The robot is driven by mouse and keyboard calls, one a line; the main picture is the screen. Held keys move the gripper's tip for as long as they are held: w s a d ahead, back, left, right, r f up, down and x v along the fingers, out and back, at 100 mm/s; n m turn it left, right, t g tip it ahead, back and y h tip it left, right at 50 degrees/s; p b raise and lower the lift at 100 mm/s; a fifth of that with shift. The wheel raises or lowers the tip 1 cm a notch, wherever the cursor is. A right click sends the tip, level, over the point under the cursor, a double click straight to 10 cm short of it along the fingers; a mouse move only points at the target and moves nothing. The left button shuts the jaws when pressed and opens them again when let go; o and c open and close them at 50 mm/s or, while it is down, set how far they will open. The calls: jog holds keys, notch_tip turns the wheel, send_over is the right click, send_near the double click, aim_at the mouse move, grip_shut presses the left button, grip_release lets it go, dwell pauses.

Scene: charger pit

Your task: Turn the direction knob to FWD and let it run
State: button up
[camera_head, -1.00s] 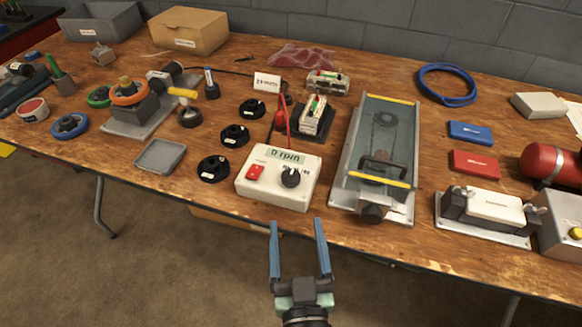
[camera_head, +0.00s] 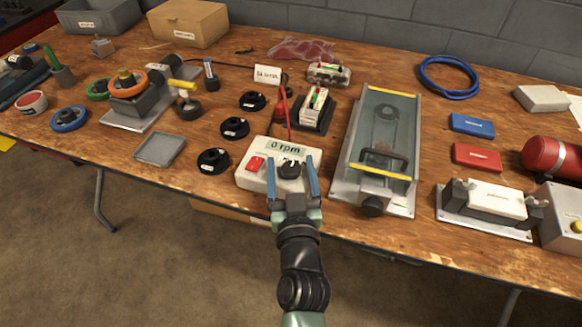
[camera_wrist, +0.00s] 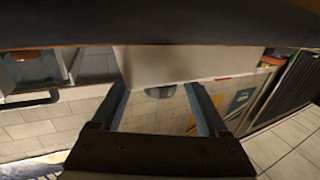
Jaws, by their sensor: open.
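The white control box (camera_head: 255,181) stands near the table's front edge. Its display (camera_head: 287,149) reads 0 rpm, and a red switch (camera_head: 256,163) is on its left. The dark direction knob (camera_head: 291,169) is on the right of its face. My gripper (camera_head: 290,163) is open, with its blue fingers either side of the knob in the head view. I cannot tell whether they touch it. The knob's pointer and labels are too small or covered to read. In the wrist view, my open fingers (camera_wrist: 160,92) have a pale surface before them.
A clear-covered tray with a black handle (camera_head: 384,158) stands close on the right. A red probe (camera_head: 282,105) and a small meter on a black base (camera_head: 315,108) are behind the box. Black discs (camera_head: 213,160) lie left, near a grey tray (camera_head: 160,150).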

grip_shut()
dwell(0.4)
